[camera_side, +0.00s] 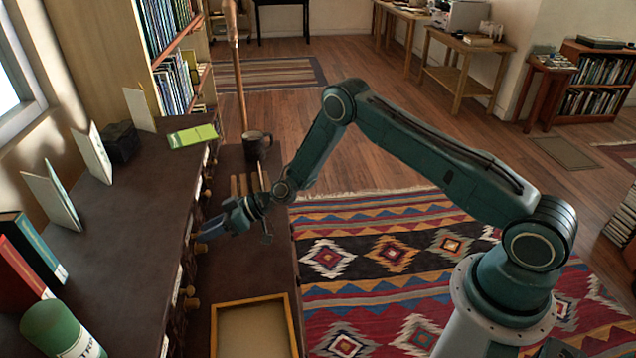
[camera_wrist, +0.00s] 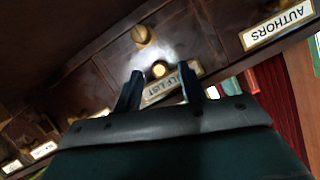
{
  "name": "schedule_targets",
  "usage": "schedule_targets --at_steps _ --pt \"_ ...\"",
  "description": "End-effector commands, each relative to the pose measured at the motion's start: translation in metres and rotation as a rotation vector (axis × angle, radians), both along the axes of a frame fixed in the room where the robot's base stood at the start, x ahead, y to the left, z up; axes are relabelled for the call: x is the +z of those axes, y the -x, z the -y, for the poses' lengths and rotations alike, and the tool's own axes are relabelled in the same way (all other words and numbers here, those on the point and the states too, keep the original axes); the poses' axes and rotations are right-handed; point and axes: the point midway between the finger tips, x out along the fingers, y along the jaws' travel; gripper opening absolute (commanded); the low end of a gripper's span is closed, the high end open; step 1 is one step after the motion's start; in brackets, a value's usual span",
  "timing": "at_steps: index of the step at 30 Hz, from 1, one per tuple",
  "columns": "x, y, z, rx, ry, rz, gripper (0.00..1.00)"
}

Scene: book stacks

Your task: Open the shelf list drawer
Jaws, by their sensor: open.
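The shelf list drawer has a dark wooden front and a pale label (camera_wrist: 173,86), partly hidden by my fingers, reading "...LF LIST". Its round brass knob (camera_wrist: 159,69) shows between my two fingertips in the wrist view. My gripper (camera_wrist: 160,72) is open, one finger on each side of the knob; I cannot tell how deep the knob sits between them. In the side view my gripper (camera_side: 208,232) points left at the cabinet's front, close to a brass knob. The drawer looks shut.
Another knob (camera_wrist: 142,35) and an "AUTHORS" label (camera_wrist: 279,24) are on neighbouring drawer fronts. Below the cabinet front, a lower ledge holds a dark mug (camera_side: 257,146) and a yellow-rimmed tray (camera_side: 214,335).

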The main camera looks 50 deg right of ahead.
Motion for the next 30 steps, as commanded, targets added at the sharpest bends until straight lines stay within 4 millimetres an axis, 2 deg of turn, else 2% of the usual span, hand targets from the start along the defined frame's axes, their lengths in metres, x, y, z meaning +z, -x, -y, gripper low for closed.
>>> schedule_targets --at_steps 10,16,17,30 --pt "-0.0006 -0.0014 -0.0019 0.0 -0.001 0.001 0.41" --pt "-0.0005 -0.0014 -0.0018 0.0 0.0 0.0 0.02" --pt "-0.0005 -0.0014 -0.0018 0.0 0.0 0.0 0.0" --pt "-0.0006 0.0063 0.0064 -0.002 -0.001 -0.001 0.0"
